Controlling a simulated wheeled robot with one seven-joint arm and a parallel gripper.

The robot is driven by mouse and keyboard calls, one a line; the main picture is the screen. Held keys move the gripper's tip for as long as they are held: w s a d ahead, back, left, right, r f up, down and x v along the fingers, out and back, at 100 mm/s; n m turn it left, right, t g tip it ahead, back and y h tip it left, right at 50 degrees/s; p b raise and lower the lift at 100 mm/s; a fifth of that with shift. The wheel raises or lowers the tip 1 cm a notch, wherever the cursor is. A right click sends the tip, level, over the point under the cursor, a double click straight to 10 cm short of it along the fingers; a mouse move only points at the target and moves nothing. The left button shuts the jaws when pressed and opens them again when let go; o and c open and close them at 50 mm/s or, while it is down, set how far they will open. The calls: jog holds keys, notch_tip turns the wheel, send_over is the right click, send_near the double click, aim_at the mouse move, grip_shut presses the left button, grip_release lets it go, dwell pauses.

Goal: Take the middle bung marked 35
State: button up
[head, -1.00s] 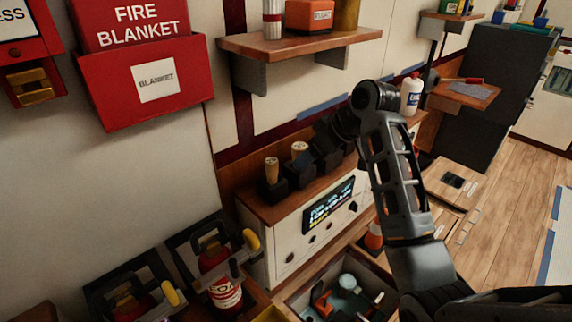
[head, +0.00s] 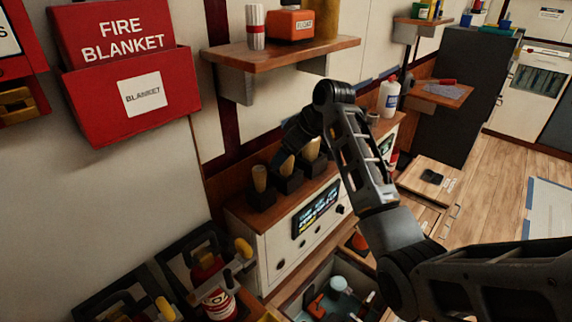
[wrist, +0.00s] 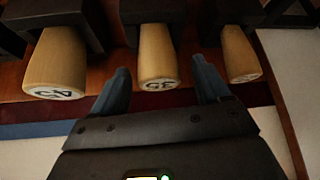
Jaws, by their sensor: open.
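Three tan wooden bungs sit in dark holders in a row. The middle bung (wrist: 158,55) has a mark on its end that reads as an inverted 35. My gripper (wrist: 160,80) is open, with one finger to each side of the middle bung's end; I cannot tell whether either touches it. In the head view the middle bung (head: 287,166) is partly hidden beneath my gripper.
The holders stand on a wooden-topped cabinet (head: 240,218) with a lit display (head: 316,208). A shelf (head: 285,54) juts out above. A white bottle (head: 388,97) stands farther right. An open drawer of items (head: 335,290) and a red extinguisher (head: 219,304) are below.

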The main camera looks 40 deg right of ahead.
jog(key=shift+w+f, duration=0.15)
jog(key=shift+f, duration=0.05)
jog(key=shift+c, duration=0.4)
jog(key=c, duration=1)
jog(key=shift+r, duration=0.1)
